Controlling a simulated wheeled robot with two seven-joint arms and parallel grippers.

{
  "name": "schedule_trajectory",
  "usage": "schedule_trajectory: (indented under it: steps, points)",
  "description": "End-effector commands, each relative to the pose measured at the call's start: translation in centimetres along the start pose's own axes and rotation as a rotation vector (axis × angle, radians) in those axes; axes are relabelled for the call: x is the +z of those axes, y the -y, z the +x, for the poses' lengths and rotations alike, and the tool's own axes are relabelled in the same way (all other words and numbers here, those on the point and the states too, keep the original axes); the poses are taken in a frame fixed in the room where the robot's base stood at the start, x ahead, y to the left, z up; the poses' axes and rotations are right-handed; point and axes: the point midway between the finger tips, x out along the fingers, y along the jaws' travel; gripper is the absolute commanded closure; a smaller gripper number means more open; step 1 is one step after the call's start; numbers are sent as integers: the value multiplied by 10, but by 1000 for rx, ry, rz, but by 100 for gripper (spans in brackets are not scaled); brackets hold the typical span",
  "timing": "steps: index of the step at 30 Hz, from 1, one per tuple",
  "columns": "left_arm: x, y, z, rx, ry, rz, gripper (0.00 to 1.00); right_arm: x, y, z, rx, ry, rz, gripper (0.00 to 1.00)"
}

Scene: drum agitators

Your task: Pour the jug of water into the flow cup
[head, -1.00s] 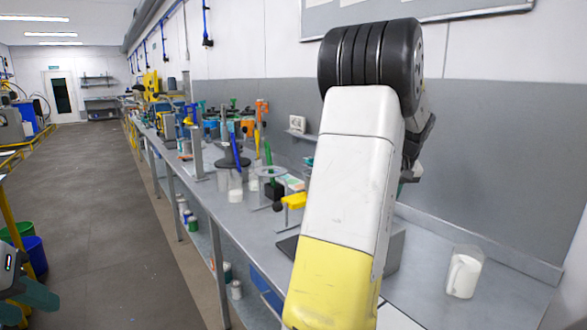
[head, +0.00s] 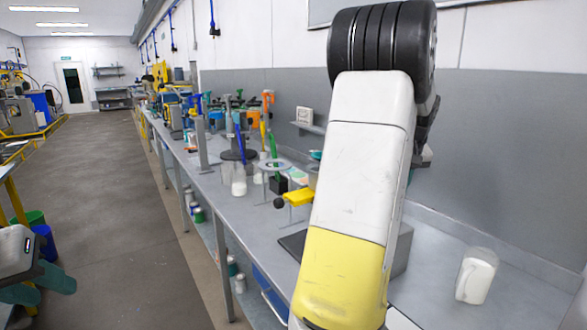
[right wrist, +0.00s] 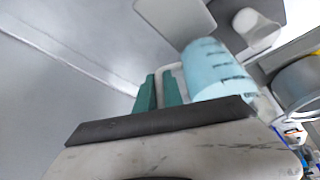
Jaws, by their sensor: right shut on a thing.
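In the right wrist view, my right gripper (right wrist: 160,90) has its teal fingers closed at the pale handle of a light blue, see-through jug with dark graduation marks (right wrist: 215,70). The jug is tilted in that picture. In the head view, my right arm's white and yellow link hides this gripper and the jug. My left gripper (head: 38,284) is at the lower left over the floor, its teal fingers apart and empty.
A clear jug with white contents (head: 477,276) stands at the right of the grey bench (head: 432,285). Several tools and containers crowd the bench farther back, including a yellow-handled item (head: 299,197). A grey wall runs behind the bench. The aisle floor (head: 110,190) at left is clear.

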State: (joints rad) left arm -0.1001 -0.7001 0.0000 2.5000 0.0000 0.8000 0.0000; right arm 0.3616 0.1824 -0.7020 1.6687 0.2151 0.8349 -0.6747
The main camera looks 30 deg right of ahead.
Motion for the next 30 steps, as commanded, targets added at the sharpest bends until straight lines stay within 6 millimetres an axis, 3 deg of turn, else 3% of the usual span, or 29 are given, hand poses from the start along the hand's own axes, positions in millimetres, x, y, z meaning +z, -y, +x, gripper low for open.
schedule_trajectory:
  steps: [21, 30]
  points:
    - [0, 0, 0, 0, 0, 0, 64, -25, 22, -46, 318, 69, -140, 100]
    - [0, 0, 0, 0, 0, 0, 64, -26, 22, -49, 342, 75, -146, 100]
